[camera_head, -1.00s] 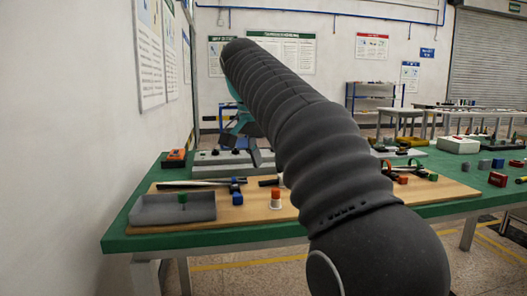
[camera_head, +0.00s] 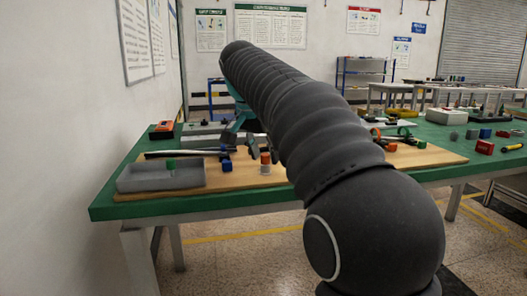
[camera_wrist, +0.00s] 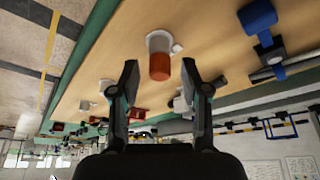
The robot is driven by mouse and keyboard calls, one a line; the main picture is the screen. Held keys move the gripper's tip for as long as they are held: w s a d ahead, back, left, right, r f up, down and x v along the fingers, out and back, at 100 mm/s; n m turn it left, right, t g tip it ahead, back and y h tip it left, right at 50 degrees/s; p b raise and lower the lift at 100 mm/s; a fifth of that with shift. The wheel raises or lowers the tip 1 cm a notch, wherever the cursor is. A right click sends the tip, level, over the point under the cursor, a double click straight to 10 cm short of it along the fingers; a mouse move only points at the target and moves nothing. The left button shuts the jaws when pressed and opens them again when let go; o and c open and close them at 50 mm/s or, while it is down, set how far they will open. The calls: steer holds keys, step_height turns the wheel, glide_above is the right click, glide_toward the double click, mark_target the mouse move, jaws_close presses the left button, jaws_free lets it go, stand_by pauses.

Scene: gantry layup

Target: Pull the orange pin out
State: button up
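The orange pin (camera_head: 265,158) stands upright in a small clear-white holder (camera_head: 265,169) on the wooden board. In the wrist view the orange pin (camera_wrist: 160,68) and the whitish holder (camera_wrist: 158,40) appear straight ahead, centred between my fingertips. My gripper (camera_wrist: 160,76) is open, with one finger on each side of the pin in the picture and a gap on both sides. No contact shows. Whether the fingertips reach level with the pin, I cannot tell. In the head view my arm hides part of the board, and my dark fingers show just left of the pin.
The board (camera_head: 230,183) lies on a green table (camera_head: 110,205). A blue piece (camera_head: 226,165) stands near the pin. A red box (camera_head: 485,147) sits at the right.

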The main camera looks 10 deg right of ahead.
mark_target(264, 155)
jaws_close()
steer(key=shift+c, duration=1.5)
jaws_free()
jaws_close()
steer(key=shift+r+p, duration=1.8)
steer(key=shift+p, duration=0.2)
steer(key=shift+r+p, duration=0.95)
steer(key=shift+p, duration=0.05)
steer(key=shift+r+p, duration=0.4)
steer(key=shift+r, duration=0.3)
